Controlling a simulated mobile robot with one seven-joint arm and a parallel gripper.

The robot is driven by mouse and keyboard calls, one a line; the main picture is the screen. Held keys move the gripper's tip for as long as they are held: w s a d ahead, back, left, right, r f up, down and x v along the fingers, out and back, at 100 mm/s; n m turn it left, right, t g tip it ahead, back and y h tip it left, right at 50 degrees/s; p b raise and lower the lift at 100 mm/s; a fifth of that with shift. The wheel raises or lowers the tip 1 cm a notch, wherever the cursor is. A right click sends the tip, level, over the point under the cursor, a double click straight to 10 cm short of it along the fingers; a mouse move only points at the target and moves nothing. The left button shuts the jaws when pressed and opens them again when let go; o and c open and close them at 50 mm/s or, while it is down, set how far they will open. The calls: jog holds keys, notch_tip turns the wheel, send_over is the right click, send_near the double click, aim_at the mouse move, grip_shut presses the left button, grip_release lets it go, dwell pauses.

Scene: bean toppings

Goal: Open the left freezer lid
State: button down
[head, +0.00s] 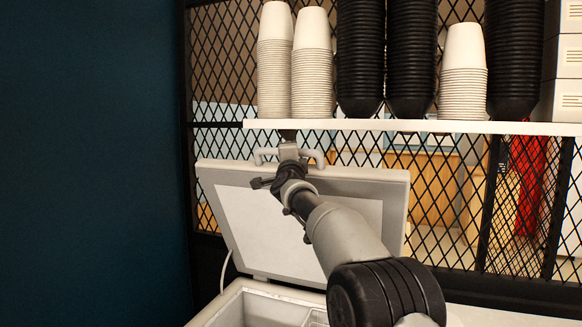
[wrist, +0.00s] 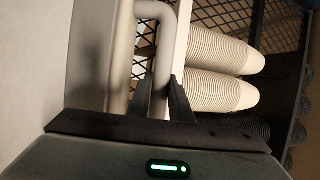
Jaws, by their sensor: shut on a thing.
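The freezer lid (head: 382,190) is raised and leans back, steeply tilted, with its pale inner panel (head: 250,215) facing me. Its handle (head: 318,157) is at the lid's top edge and also shows in the wrist view (wrist: 164,45). My gripper (head: 288,148) is at the handle, and its fingers (wrist: 161,98) are shut on the handle bar. The freezer body (head: 238,304) is below, with its opening partly visible. My arm hides part of the lid and the opening.
A white shelf (head: 420,127) runs just above the lid's top edge. It holds stacks of white cups (head: 312,75) and black cups (head: 411,60). A black mesh partition (head: 440,190) stands behind the lid. A dark wall (head: 90,160) is at the left.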

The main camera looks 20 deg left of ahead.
jog(key=s+f+t+b, duration=0.1)
jog(key=s+f+b, duration=0.3)
jog(key=s+b, duration=0.3)
jog(key=b, duration=0.5)
jog(key=shift+s+a+f+n+y+b, duration=0.15)
jog(key=shift+s+a+n+y+b, duration=0.2)
jog(key=shift+n+y, duration=0.05)
jog(key=c, duration=1.6)
grip_release()
jog(key=shift+d, duration=0.1)
jog(key=b+v, duration=0.3)
jog(key=v, duration=1.4)
jog(key=shift+s+f, duration=0.1)
jog(key=shift+s, duration=0.05)
